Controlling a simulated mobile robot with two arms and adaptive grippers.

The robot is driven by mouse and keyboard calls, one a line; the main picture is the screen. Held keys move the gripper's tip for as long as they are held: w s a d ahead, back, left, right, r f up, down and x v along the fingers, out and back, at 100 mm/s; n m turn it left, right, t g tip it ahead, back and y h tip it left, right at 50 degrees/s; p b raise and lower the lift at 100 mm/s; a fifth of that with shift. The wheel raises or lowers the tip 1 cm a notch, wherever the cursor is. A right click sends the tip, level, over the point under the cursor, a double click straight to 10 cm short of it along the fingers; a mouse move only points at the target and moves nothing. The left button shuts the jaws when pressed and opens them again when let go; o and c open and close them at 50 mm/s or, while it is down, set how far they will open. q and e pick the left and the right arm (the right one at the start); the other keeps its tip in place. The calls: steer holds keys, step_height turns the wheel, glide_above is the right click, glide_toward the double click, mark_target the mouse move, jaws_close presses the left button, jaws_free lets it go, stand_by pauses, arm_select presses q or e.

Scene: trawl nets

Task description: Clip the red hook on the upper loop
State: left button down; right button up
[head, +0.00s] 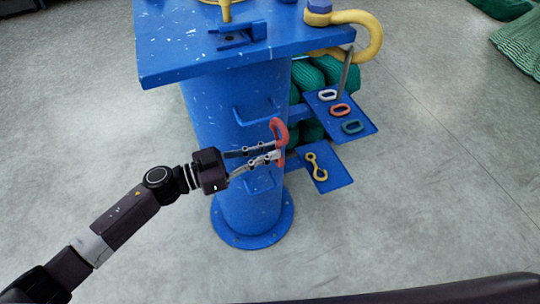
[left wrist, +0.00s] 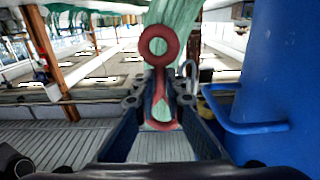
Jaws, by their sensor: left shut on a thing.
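The red hook (head: 279,130) is held in my left gripper (head: 277,152), whose fingers are shut on it. It stands roughly upright, with a round eye at its top in the left wrist view (left wrist: 158,45). The upper loop (head: 253,116) is a blue bar on the blue post, above and left of the hook. The hook appears apart from it. A lower blue loop (head: 260,184) is below the gripper. One blue loop (left wrist: 245,126) shows at right in the left wrist view; I cannot tell which. My right gripper is out of view.
A blue tabletop (head: 180,55) overhangs the post (head: 215,105). To the right, a blue shelf (head: 358,112) holds white, red and teal links, and a lower shelf (head: 338,180) holds a yellow piece. Green nets (head: 309,75) lie behind. The floor at front is clear.

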arm_select(q)
steer(key=shift+w+a+b, duration=0.35)
steer(key=shift+w+a, duration=0.05)
steer(key=shift+w, duration=0.3)
steer(key=shift+w+a+b, duration=0.35)
steer(key=shift+w+b, duration=0.05)
steer(key=shift+w, duration=0.25)
steer(key=shift+w+a+b, duration=0.35)
steer(key=shift+w+a, duration=0.05)
steer(key=shift+w, duration=0.3)
steer(key=shift+w+r, duration=0.1)
steer(key=shift+a, duration=0.2)
steer(key=shift+w+a+f+b, duration=0.2)
steer(key=shift+w+a+b, duration=0.2)
steer(key=shift+w, duration=0.2)
stand_by(0.9)
steer(key=shift+w+f+b, duration=0.1)
steer(key=shift+f+b, duration=0.25)
steer(key=shift+f, duration=0.1)
steer(key=shift+w+f, duration=0.1)
steer(key=shift+f, duration=0.25)
steer(key=shift+w+a+f+b, duration=0.1)
steer(key=shift+w+f+b, duration=0.05)
steer(key=shift+f+b, duration=0.3)
steer(key=shift+w+a+f+b, duration=0.1)
steer(key=shift+w+f+b, duration=0.05)
steer(key=shift+f+b, duration=0.25)
stand_by(0.8)
stand_by(0.5)
